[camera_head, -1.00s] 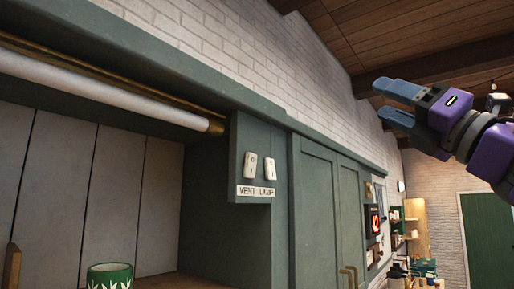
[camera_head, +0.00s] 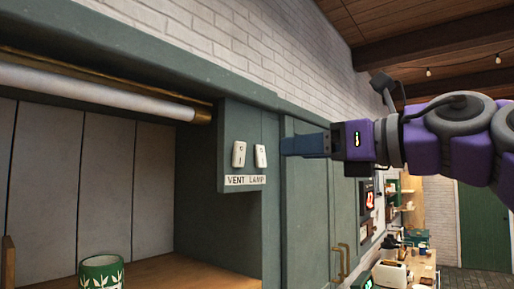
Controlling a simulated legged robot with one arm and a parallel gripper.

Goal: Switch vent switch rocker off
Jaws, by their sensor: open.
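The vent switch rocker (camera_head: 239,154) is the left of two small white rockers on the green cabinet panel. The lamp switch rocker (camera_head: 261,156) sits just to its right. A label reading "VENT LAMP" (camera_head: 245,180) is below them. My gripper (camera_head: 284,145) comes in from the right, with its blue fingers pointing left at about rocker height. In the picture its tips are a little right of the lamp rocker and apart from both rockers. The fingers overlap in this view, and the gripper is open with nothing seen in it.
A green patterned cup (camera_head: 101,272) stands on the wooden shelf (camera_head: 170,270) at lower left. A white tube light (camera_head: 95,92) runs under the upper cabinet edge. Tall green cabinet doors (camera_head: 312,215) are below my gripper. A toaster (camera_head: 391,274) stands on the counter farther right.

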